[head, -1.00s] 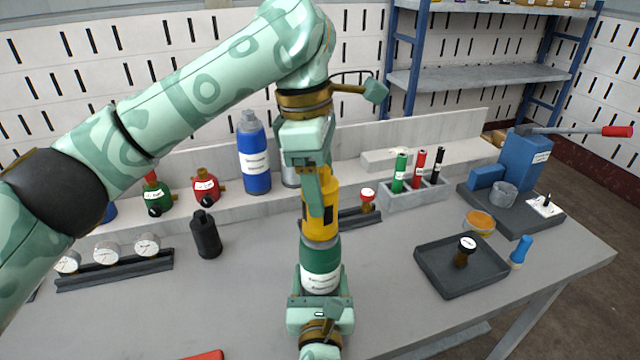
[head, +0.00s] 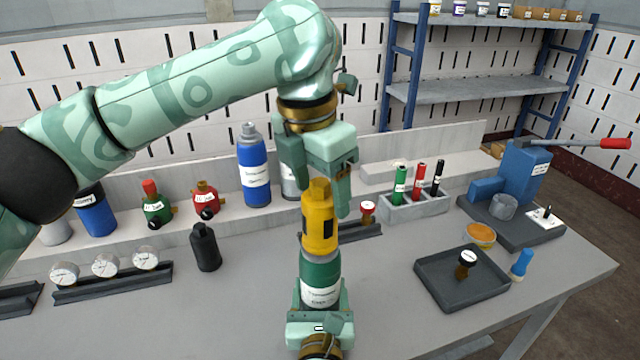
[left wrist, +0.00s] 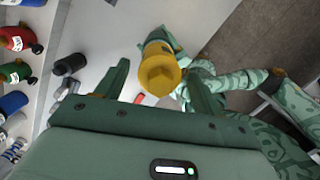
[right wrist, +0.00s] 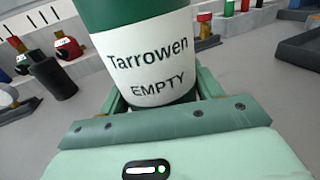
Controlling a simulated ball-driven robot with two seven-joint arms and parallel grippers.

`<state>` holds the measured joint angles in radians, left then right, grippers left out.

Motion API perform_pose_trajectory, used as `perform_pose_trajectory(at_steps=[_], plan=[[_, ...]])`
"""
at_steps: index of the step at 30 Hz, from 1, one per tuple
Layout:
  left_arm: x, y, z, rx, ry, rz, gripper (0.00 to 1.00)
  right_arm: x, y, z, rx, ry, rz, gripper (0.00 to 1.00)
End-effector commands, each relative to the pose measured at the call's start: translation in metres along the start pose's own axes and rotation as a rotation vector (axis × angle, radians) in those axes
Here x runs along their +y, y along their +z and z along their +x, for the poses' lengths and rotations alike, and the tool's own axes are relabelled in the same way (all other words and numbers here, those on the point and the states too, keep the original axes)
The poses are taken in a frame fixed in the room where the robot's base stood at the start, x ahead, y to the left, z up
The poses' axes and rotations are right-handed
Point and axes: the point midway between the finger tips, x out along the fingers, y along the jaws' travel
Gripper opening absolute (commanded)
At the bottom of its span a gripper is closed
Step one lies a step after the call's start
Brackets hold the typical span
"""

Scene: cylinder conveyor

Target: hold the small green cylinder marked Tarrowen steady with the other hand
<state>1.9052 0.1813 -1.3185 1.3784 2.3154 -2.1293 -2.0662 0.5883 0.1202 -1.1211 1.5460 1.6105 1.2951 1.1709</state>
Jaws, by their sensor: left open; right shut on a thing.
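The small green cylinder (head: 320,271) stands upright near the front middle. Its white label reads "Tarrowen EMPTY" in the right wrist view (right wrist: 148,62). My right gripper (head: 320,308) is shut on its lower part. A yellow fitting (head: 318,222) sits on the cylinder's top; it also shows from above in the left wrist view (left wrist: 158,72). My left gripper (head: 318,190) is open above the fitting, with its fingers apart and the fitting's top between or just below them; I cannot tell if they touch it.
A black cylinder (head: 205,247) stands to the left, near a rack of gauges (head: 112,283). A dark tray (head: 462,280) and a blue press (head: 522,170) are at right. A blue cylinder (head: 254,170) stands on the back ledge.

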Motion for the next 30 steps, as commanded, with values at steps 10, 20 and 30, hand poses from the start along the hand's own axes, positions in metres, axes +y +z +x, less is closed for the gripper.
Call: perform_pose_trajectory(at_steps=[10,20,30], plan=[[0.0001,0.0000,0.0001,0.000,0.026,-0.174,0.68,0.0001,0.0002,0.0000,0.000,0.000,0.000,0.37],[0.0000,0.0003,-0.0006,0.000,0.088,-0.561,0.68,0.0001,0.0003,0.0000,0.000,0.000,0.000,0.37],[0.0002,0.0000,0.0000,0.001,0.105,-0.691,0.68,0.0001,0.0003,0.0000,-0.001,0.000,0.000,0.37]])
